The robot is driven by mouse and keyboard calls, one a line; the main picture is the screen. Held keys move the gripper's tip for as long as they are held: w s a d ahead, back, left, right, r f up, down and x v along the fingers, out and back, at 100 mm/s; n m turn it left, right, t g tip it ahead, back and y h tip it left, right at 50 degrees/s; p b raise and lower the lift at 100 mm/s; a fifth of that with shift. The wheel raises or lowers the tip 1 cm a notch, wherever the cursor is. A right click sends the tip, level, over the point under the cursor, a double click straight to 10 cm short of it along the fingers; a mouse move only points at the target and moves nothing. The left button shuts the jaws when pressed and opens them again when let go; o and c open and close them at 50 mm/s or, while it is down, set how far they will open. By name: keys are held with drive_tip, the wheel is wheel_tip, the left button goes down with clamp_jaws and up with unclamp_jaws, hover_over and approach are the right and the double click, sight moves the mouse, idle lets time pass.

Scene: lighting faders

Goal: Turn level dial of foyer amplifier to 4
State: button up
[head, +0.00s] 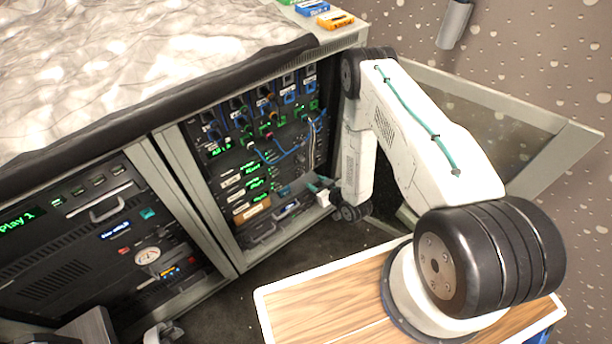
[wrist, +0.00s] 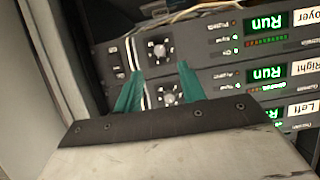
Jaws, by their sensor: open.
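In the wrist view the foyer amplifier (wrist: 200,42) is the top one of the labelled units, with a "Foyer" label and a green "Run" display (wrist: 265,22). The foyer dial shows just above and between the fingertips, with no visible contact. The dial of the amplifier labelled "Right" (wrist: 166,95) shows between the fingers. In the head view my gripper (head: 319,187) is at the rack's right side.
The amplifier labelled "Left" (wrist: 302,110) is partly hidden behind my gripper. Blue and white cables (head: 290,150) hang above the amplifiers. An open cabinet door (head: 535,145) stands right of my arm. A wood-topped surface (head: 320,300) lies in front.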

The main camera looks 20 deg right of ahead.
sight(304, 174)
drive_tip(key=x, duration=0.7)
drive_tip(key=shift+w, duration=0.25)
clamp_jaws()
